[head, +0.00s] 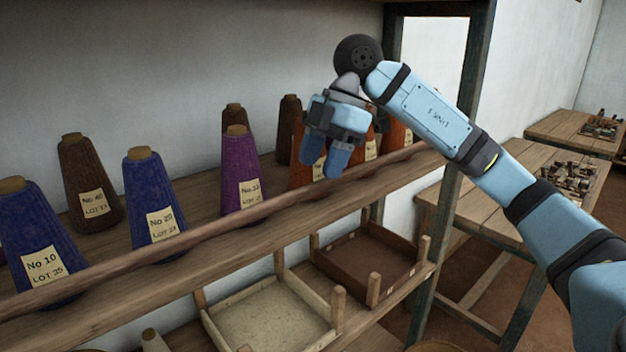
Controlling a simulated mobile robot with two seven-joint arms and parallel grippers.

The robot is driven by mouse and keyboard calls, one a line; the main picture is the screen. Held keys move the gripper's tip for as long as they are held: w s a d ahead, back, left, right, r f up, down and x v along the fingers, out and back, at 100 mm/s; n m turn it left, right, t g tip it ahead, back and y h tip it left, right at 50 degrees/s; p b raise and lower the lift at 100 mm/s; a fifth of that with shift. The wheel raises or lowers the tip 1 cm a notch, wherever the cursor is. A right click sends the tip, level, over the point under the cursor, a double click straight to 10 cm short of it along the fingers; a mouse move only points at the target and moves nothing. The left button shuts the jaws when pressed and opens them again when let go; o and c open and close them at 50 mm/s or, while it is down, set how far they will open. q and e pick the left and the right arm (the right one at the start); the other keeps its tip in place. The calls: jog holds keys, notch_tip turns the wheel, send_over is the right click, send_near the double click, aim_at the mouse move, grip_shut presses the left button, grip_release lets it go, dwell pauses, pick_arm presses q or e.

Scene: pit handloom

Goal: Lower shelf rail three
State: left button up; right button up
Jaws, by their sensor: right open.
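A long round wooden rail (200,232) runs along the front of the upper shelf (225,245), from the lower left to the right post. It passes in front of the lower parts of the yarn cones. My right gripper (324,163) is open, with its blue fingers pointing down near the right part of the rail. It hides part of the orange cones behind it. I cannot tell whether the fingertips touch the rail. No label shows which rail is number three. My left gripper is not in view.
Blue (151,195), brown (88,180), purple (241,175) and orange cones stand on the upper shelf. A pale tray (268,312) and a brown tray (368,262) sit on the lower shelf. A dark post (447,205) and a worktable (490,205) stand at right.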

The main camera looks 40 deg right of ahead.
aim_at(312, 184)
jog(key=shift+x, duration=2.05)
grip_shut()
